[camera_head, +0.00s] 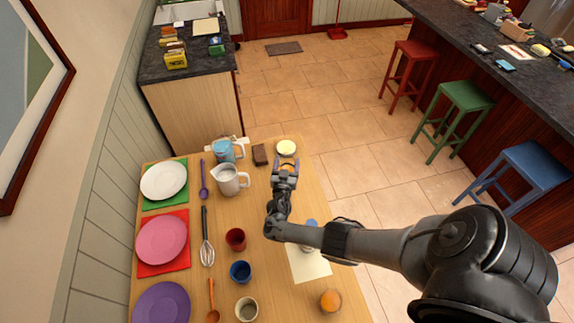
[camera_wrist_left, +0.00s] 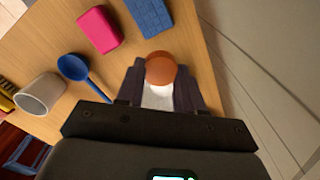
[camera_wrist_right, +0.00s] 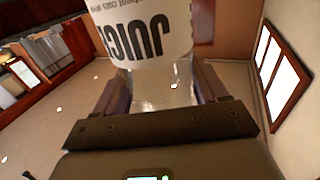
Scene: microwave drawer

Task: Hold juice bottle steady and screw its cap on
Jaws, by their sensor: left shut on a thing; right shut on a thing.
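My right gripper (camera_wrist_right: 165,90) is shut on the juice bottle (camera_wrist_right: 150,30), a clear bottle with a white label reading JUICE in black. The bottle fills the space between the fingers in the right wrist view. I cannot tell whether this is the cap. The left gripper is out of the head view.
The left wrist view shows a blue spoon (camera_wrist_left: 75,67), a grey cup (camera_wrist_left: 41,94) and a pink block (camera_wrist_left: 99,29).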

